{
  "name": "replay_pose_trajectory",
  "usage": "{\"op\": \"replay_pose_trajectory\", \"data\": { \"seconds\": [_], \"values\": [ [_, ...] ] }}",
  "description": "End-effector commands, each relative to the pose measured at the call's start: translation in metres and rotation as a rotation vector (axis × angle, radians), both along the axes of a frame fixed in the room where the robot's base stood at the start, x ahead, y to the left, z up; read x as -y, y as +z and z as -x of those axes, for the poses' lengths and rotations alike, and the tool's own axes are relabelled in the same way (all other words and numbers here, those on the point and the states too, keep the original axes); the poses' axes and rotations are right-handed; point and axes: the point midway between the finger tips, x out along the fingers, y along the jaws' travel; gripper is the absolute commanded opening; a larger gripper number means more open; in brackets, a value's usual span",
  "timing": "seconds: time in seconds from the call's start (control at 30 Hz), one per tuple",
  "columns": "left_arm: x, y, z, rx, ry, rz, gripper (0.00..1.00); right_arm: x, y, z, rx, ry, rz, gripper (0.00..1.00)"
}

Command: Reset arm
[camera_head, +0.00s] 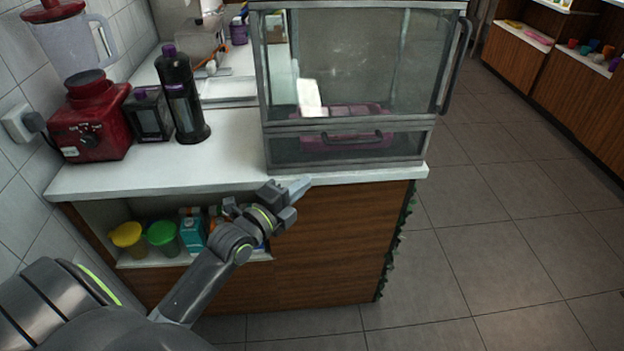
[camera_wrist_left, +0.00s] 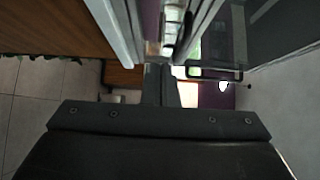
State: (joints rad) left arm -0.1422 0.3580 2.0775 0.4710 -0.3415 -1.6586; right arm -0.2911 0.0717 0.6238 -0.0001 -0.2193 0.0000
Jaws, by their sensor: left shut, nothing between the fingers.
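My left gripper (camera_head: 300,187) is at the front edge of the white counter (camera_head: 232,150), in front of the glass display case (camera_head: 347,85). Its fingers point right, and it is shut with nothing held. In the left wrist view the closed fingers (camera_wrist_left: 160,84) point away from the camera, alongside the counter edge. My left arm comes in from the lower left, in front of the cabinet's open shelf. My right gripper is in neither view.
A red blender (camera_head: 90,120), a black box (camera_head: 148,114) and a dark bottle (camera_head: 181,98) stand on the counter's left. The shelf below holds a yellow cup (camera_head: 128,238), a green cup (camera_head: 163,238) and a carton (camera_head: 192,232). Tiled floor (camera_head: 500,230) at right is clear.

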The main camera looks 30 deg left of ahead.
Motion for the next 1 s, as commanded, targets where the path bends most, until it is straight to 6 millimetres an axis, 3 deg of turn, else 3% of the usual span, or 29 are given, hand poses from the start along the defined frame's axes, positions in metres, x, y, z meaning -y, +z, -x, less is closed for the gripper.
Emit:
{"op": "replay_pose_trajectory", "data": {
  "seconds": [0.33, 0.47, 0.57, 0.63, 0.77, 0.87, 1.0],
  "values": [
    [-0.003, -0.004, 0.008, -0.010, 0.004, 0.009, 0.00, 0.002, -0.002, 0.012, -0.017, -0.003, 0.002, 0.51],
    [-0.015, -0.041, 0.004, -0.091, 0.046, 0.079, 0.00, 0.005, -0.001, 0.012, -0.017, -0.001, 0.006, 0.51],
    [-0.031, -0.098, 0.005, -0.214, 0.116, 0.189, 0.00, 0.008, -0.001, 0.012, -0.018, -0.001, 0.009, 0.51],
    [-0.043, -0.147, 0.011, -0.314, 0.181, 0.283, 0.00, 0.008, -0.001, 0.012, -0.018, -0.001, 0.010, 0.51],
    [-0.060, -0.236, 0.038, -0.487, 0.315, 0.455, 0.00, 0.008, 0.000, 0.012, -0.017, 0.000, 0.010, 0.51],
    [-0.068, -0.302, 0.070, -0.613, 0.431, 0.582, 0.00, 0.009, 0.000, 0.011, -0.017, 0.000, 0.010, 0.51],
    [-0.071, -0.387, 0.132, -0.773, 0.610, 0.747, 0.00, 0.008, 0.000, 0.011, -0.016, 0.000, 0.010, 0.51]
  ]
}}
